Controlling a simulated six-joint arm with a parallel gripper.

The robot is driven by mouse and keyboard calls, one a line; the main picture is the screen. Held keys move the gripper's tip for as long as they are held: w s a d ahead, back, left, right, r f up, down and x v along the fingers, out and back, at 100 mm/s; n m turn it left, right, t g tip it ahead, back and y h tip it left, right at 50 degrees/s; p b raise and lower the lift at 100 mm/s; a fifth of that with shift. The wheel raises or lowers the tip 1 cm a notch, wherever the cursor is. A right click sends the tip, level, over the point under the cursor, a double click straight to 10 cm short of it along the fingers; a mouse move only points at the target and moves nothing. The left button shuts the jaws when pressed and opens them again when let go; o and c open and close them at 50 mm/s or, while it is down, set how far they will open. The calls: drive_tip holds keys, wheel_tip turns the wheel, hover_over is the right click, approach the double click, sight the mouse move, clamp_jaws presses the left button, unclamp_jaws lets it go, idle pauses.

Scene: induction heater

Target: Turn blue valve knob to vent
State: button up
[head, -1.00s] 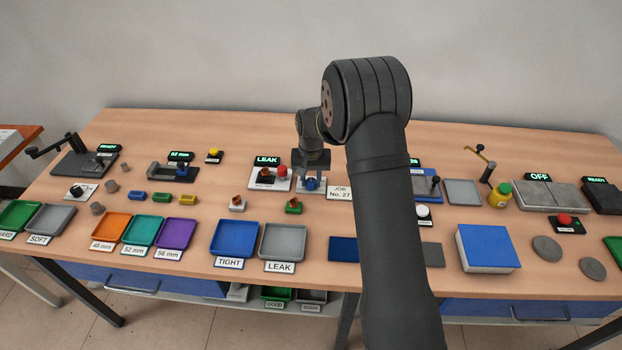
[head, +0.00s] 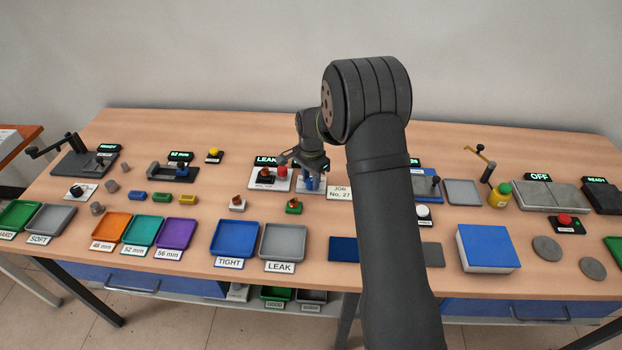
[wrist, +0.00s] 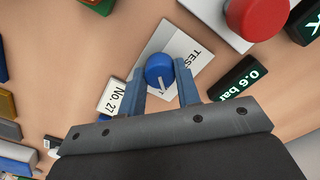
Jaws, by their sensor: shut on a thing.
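The blue valve knob (wrist: 159,71) sits on a light plate marked "TEST" (wrist: 192,48) in the wrist view. A white pointer line shows on its top. My gripper (wrist: 161,88) has its two blue-grey fingers on either side of the knob, shut on it. In the head view my gripper (head: 311,180) is down at the knob's plate, and the knob is mostly hidden by the fingers. A dark display reading "0.6 bar" (wrist: 238,79) stands to the right of the plate in the wrist view.
A red button (head: 282,171) and the "LEAK" display (head: 266,161) stand just left of my gripper. The "JOB No. 27" card (head: 339,192) lies just right. Blue (head: 214,240) and grey (head: 263,242) trays lie in front. A green-based part (head: 293,206) is close by.

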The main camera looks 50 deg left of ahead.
sight(311, 181)
drive_tip(key=shift+m, duration=0.4)
drive_tip(key=o, duration=1)
wheel_tip(311, 181, up, 18)
drive_tip(key=shift+f, duration=0.25)
wheel_tip(311, 181, down, 18)
drive_tip(key=shift+r, duration=0.25)
idle(0.4)
drive_tip(key=shift+r, duration=0.1)
